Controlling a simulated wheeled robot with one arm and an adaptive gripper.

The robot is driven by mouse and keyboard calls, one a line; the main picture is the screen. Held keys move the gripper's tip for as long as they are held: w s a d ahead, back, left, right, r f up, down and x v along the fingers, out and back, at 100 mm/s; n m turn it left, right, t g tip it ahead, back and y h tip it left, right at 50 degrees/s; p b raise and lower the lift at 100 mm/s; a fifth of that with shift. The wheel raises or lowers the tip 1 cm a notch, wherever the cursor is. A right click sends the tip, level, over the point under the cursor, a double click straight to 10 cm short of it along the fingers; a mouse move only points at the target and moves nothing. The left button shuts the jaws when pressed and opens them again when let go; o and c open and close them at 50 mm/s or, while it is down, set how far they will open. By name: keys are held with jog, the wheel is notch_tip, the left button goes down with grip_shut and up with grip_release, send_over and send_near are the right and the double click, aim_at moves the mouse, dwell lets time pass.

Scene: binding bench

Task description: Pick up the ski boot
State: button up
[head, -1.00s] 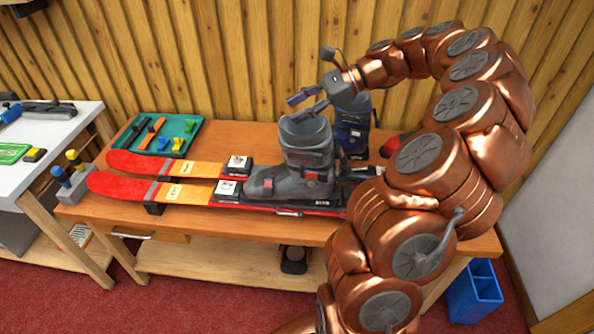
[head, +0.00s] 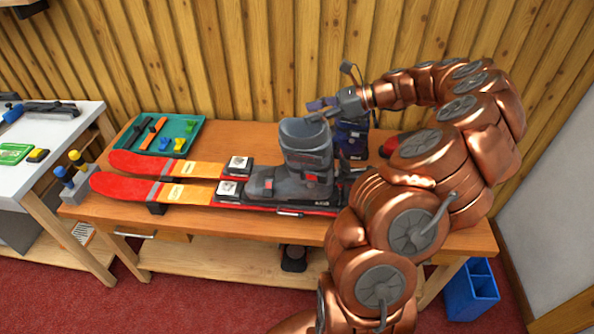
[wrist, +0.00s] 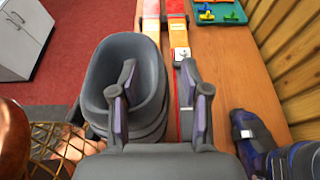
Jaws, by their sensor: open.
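The grey ski boot (head: 291,170) with red buckles stands upright on the near red ski, on the wooden bench. In the wrist view its open cuff (wrist: 124,85) fills the left middle. My gripper (head: 318,110) is just right of and slightly above the boot's cuff, in front of the dark blue boot. In the wrist view my gripper (wrist: 157,85) is open, with its left finger over the cuff's opening or near rim and its right finger outside, to the right. I cannot tell whether either finger touches the cuff.
A dark blue boot (head: 352,138) stands behind my gripper, and it shows at the right in the wrist view (wrist: 262,145). Two red skis (head: 130,186) lie along the bench (head: 260,238). A green tray (head: 185,122) with small parts sits at the back left. A plank wall closes the back.

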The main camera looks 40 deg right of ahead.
jog(key=x, duration=0.2)
jog(key=shift+w+a, duration=0.15)
jog(key=shift+a, duration=0.05)
grip_shut()
dwell(0.6)
